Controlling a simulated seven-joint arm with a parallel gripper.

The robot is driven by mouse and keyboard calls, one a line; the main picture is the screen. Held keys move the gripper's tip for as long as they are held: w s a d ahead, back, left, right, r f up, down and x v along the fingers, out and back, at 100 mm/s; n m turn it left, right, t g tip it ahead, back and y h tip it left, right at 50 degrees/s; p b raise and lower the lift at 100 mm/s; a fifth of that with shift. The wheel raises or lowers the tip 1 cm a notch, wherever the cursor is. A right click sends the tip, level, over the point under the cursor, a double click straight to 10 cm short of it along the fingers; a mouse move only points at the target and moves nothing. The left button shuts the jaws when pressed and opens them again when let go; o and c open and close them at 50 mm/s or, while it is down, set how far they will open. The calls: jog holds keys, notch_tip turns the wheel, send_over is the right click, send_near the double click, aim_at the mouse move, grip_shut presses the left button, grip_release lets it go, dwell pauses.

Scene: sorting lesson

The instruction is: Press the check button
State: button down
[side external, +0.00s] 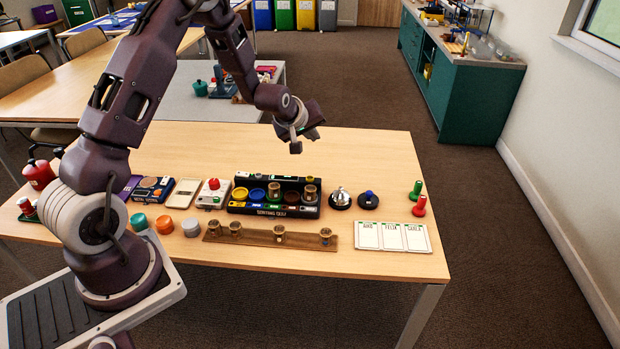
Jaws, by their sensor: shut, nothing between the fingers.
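A round black base with a blue button (368,195) sits on the table right of a silver bell (340,195). A white box with a red button (213,184) stands left of the black sorting quiz box (275,211). I cannot tell from the labels which is the check button. The quiz box has a row of coloured wells, some with small jars in them. My gripper (295,148) is shut and empty, in the air above and behind the quiz box, apart from every button.
A wooden rack (258,238) with several small jars lies in front of the quiz box. Name cards (392,236) lie at the front right. Green (416,190) and red (419,206) pegs stand at the right edge. The table's back right is clear.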

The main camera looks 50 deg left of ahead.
aim_at(309, 179)
jog(key=shift+n+y, duration=0.3)
jog(key=shift+n, duration=0.3)
jog(key=f, duration=0.1)
jog(key=a+f, duration=0.2)
jog(key=f, duration=0.1)
jog(key=shift+w+a, duration=0.15)
jog(key=shift+w, duration=0.15)
jog(key=shift+f, duration=4.35)
jog(key=shift+f, duration=0.1)
jog(key=shift+f, duration=0.3)
jog(key=shift+f, duration=0.45)
jog(key=shift+r, duration=0.85)
